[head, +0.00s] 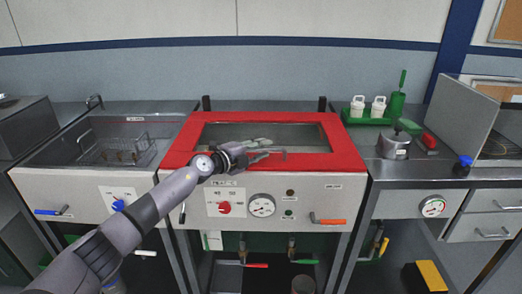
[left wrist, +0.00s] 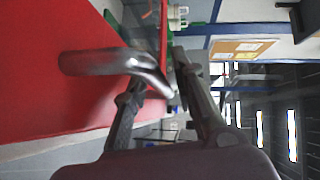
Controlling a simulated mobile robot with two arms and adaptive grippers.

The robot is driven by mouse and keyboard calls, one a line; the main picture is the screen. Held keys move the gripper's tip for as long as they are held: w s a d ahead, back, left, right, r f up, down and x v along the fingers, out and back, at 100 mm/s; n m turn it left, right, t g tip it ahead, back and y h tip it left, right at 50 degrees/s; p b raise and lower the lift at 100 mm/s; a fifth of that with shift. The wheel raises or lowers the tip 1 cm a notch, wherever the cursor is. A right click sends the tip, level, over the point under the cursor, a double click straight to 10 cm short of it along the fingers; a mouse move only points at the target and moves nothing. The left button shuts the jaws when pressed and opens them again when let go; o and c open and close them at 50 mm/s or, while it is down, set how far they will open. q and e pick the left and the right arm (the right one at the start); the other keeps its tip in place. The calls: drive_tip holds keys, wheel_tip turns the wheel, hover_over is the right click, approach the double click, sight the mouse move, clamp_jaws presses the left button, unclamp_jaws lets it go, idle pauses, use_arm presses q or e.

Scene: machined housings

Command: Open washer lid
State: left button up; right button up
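The washer (head: 335,192) stands in the middle of the head view, with its red-framed, windowed lid (head: 345,150) down flat. The lid's metal handle (head: 277,155) is at the front edge; in the left wrist view this bent metal bar (left wrist: 110,62) stands out from the red surface. My left gripper (head: 262,156) is at the handle, over the lid's front part. In the left wrist view its fingers (left wrist: 160,92) are spread, and the end of the bar reaches in between them. I cannot tell whether a finger touches it. My right gripper is not in view.
A sink with a wire basket (head: 120,150) is on the left. On the right counter are a green tray with white bottles (head: 368,108), a metal pot (head: 394,146) and an upright grey panel (head: 463,112). Knobs and a gauge (head: 262,205) are on the washer front.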

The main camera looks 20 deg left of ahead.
use_arm(q)
clamp_jaws()
idle(0.6)
